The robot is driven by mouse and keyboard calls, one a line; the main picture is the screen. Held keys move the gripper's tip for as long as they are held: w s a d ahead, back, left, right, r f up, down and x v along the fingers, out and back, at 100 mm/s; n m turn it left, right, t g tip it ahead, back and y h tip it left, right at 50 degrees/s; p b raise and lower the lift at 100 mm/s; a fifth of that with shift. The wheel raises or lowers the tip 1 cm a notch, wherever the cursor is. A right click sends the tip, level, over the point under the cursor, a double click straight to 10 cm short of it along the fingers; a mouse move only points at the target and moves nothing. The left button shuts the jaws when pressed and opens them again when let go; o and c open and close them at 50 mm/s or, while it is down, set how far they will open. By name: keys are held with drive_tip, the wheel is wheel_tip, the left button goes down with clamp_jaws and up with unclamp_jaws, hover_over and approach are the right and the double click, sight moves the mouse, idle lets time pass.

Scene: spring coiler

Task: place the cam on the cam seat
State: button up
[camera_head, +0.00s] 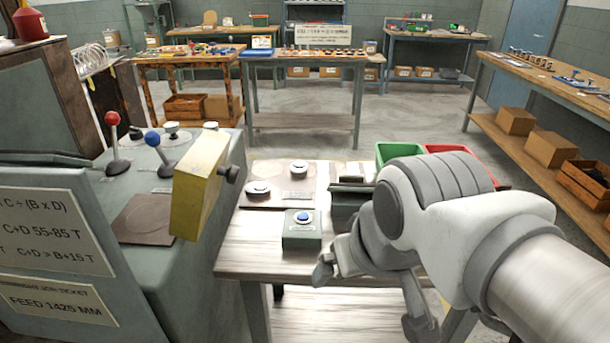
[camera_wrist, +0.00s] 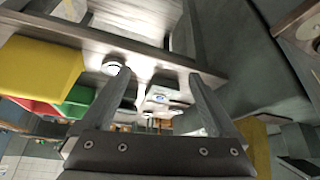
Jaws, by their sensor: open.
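My gripper (camera_head: 370,296) is open and empty at the near right of the small bench in the head view. In the wrist view its two spread fingers (camera_wrist: 158,75) have nothing between their tips. Two pale round discs with raised hubs, a nearer one (camera_head: 258,188) and a farther one (camera_head: 299,167), sit on a brown board on the bench. I cannot tell for sure which is the cam. A pale round piece (camera_wrist: 113,65) shows beside the left fingertip in the wrist view. I cannot make out the cam seat for certain; my arm hides part of the bench.
A green box with a blue button (camera_head: 302,218) stands on the bench. Green (camera_head: 400,150) and red (camera_head: 450,149) bins are behind my arm. At left is a machine with red- and blue-knobbed levers, a yellow block (camera_head: 198,185) and a brown plate (camera_head: 143,219).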

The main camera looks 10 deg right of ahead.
drive_tip(key=w+d+r+m+g+p, duration=0.65)
drive_tip(key=w+d+m+p, duration=0.5)
drive_tip(key=p, duration=0.85)
drive_tip(key=shift+m+t, duration=0.25)
drive_tip(key=shift+t, duration=0.2)
drive_tip(key=f, duration=0.7)
drive_tip(key=a+f, duration=0.1)
drive_tip(key=f, duration=0.3)
drive_tip(key=shift+w+f, duration=0.25)
drive_tip(key=shift+w, duration=0.15)
drive_tip(key=shift+w+f, duration=0.1)
drive_tip(key=shift+f, duration=2.1)
clamp_jaws()
drive_tip(key=shift+r, duration=0.1)
